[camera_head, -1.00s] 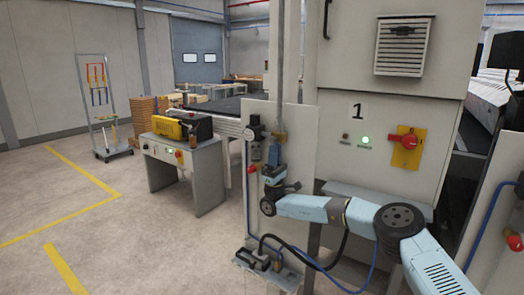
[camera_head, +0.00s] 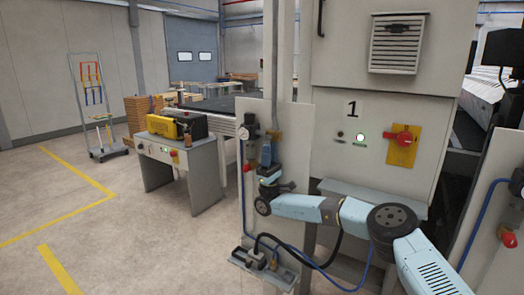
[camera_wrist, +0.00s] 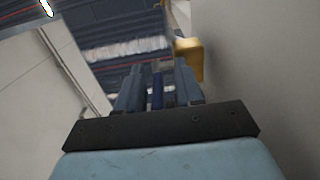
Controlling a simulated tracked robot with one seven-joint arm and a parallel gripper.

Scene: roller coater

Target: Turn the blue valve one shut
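In the wrist view a narrow dark blue bar (camera_wrist: 158,92), which looks like the blue valve's handle, stands between the two fingers of my gripper (camera_wrist: 158,80). Gaps show on both sides of the bar, so the fingers look open around it. A brass-coloured part (camera_wrist: 188,48) is just beyond the fingertips at the right. In the head view my gripper (camera_head: 266,152) points up in front of the grey panel with the pipe, left of the cabinet marked 1. It hides most of the valve there, and contact cannot be told.
A pressure gauge (camera_head: 245,132) and a small red part (camera_head: 247,167) are close left of my gripper. A vertical pipe (camera_head: 278,70) runs above. The cabinet (camera_head: 345,95) with a red switch (camera_head: 403,140) stands right. Open floor (camera_head: 110,230) lies left.

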